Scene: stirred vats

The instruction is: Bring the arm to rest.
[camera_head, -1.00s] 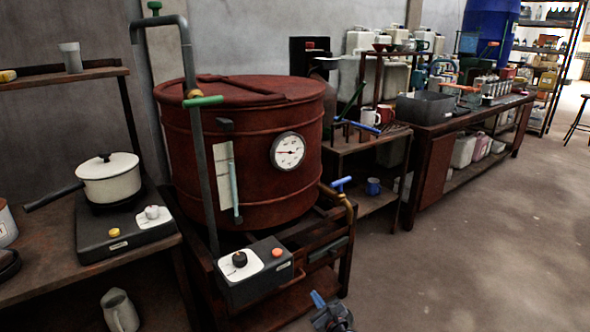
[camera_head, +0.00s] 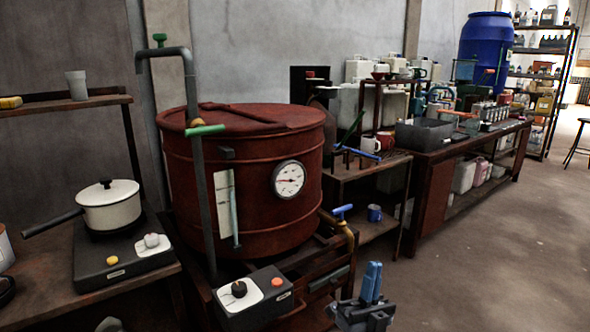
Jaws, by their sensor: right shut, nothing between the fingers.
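My right gripper (camera_head: 371,284) shows at the bottom of the head view, right of the vat's control box. Its blue fingers point up, lie together, and hold nothing. It is apart from the red vat (camera_head: 245,190) and from the blue-handled tap (camera_head: 342,212) on the vat's stand. My left gripper is out of view.
A control box (camera_head: 253,297) with a black knob and an orange button sits below the vat. A white pot (camera_head: 110,208) stands on a hotplate (camera_head: 122,261) at the left. A long bench (camera_head: 432,185) runs along the right. The floor (camera_head: 480,270) at the right is clear.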

